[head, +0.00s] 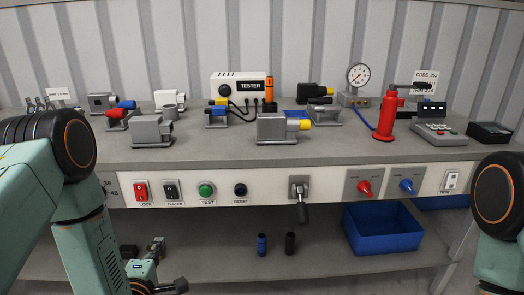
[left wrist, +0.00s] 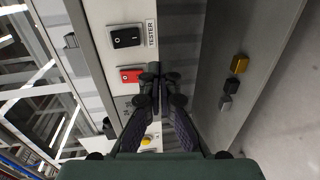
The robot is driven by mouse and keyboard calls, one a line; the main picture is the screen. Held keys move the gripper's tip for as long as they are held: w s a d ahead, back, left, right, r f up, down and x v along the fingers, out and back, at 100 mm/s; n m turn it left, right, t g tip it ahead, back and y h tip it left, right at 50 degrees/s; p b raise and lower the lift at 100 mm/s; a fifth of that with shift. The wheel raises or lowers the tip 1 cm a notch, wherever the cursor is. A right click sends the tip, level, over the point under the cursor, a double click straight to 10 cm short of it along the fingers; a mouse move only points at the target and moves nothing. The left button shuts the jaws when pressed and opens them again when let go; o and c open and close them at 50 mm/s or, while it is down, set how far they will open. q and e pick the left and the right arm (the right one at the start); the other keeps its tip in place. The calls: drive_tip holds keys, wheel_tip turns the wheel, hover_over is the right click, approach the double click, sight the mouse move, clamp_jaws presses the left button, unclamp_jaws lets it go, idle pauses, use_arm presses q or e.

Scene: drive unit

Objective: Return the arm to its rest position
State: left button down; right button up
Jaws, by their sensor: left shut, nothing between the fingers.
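My left gripper (head: 182,286) shows low in the head view, below the front panel of the workbench (head: 270,160), with my green left arm coming in from the left. In the left wrist view the gripper's dark fingers (left wrist: 160,80) are closed together with nothing between them. They overlap the panel edge in that picture, near the red LOCK switch (left wrist: 131,75) and the black TESTER switch (left wrist: 126,38). I cannot tell the exact gap to the panel. My right arm's shoulder shows at the right edge of the head view; its gripper is out of frame.
The panel carries a lever (head: 301,205), a red knob (head: 365,188) and a blue knob (head: 407,186). A blue bin (head: 383,232) and two small cylinders (head: 262,244) are on the lower shelf (head: 215,262).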

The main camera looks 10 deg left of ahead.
use_arm(q)
drive_tip(key=s+d+f+m+g+h, duration=0.3)
drive_tip(key=s+d+f+m+g, duration=0.3)
drive_tip(key=s+f+m, duration=0.45)
drive_tip(key=s+d+m+g+p, duration=0.2)
drive_tip(key=s+m+g, duration=0.3)
drive_tip(key=s, duration=0.5)
drive_tip(key=s+d+m+g+p, duration=0.2)
drive_tip(key=s+d+m+g, duration=0.1)
drive_tip(key=s, duration=0.8)
drive_tip(key=shift+d+f+m+g+h, duration=0.2)
drive_tip(key=shift+m+g+h, duration=0.1)
drive_tip(key=shift+m+g, duration=0.6)
